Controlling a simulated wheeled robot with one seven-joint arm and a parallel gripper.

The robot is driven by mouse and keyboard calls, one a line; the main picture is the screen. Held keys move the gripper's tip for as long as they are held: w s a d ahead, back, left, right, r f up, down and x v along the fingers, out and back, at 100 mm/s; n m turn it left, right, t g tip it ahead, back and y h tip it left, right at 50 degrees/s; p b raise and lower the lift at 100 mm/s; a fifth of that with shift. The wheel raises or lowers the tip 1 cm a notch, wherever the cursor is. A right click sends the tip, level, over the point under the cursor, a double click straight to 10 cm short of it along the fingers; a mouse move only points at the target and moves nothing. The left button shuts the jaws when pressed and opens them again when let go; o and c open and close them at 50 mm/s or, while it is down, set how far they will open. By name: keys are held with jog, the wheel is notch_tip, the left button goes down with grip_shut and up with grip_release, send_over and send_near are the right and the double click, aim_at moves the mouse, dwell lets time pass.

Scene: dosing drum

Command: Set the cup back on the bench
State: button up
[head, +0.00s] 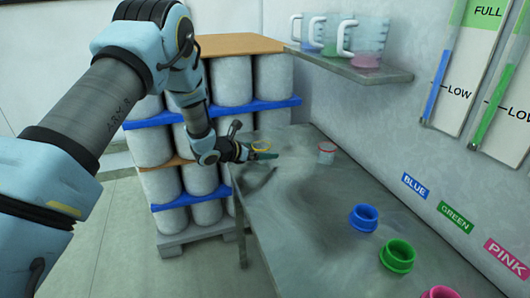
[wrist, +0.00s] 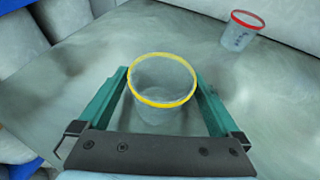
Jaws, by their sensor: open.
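A clear cup with a yellow rim (wrist: 163,107) stands upright on the grey bench (head: 301,180) in the wrist view. In the head view its yellow rim (head: 262,144) shows at the far left part of the bench, partly hidden by my gripper. My gripper (wrist: 163,78) is open, with one green finger on each side of the cup and small gaps visible between cup and fingers. In the head view my gripper (head: 262,156) is low over the bench. A second clear cup with a red rim (head: 326,153) stands apart to the right; it also shows in the wrist view (wrist: 241,31).
Blue (head: 364,217), green (head: 397,256) and pink (head: 441,292) ring-shaped holders sit along the bench's right side. A wall shelf (head: 350,68) holds several jugs. Stacked white drums (head: 231,80) stand beyond the bench. The bench's middle is clear.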

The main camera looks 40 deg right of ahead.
jog(key=b+v, duration=0.3)
jog(key=v, duration=0.7)
jog(key=shift+a+r, duration=0.15)
jog(key=shift+a, duration=0.2)
jog(key=shift+a, duration=0.1)
jog(key=s+a+r+m+y, duration=0.2)
jog(key=a+m+y, duration=0.2)
jog(key=a, duration=1.2)
jog(key=s+a+r+m+t+y, duration=0.1)
jog(key=a+m+y, duration=0.3)
jog(key=a+m, duration=0.5)
jog(key=s+a+r+m+y, duration=0.2)
jog(key=a+m+y, duration=0.3)
jog(key=a, duration=1.7)
jog(key=shift+s+a+r+m, duration=0.3)
jog(key=shift+s+r+m, duration=0.05)
jog(key=shift+s+m, duration=0.45)
jog(key=shift+c, duration=0.2)
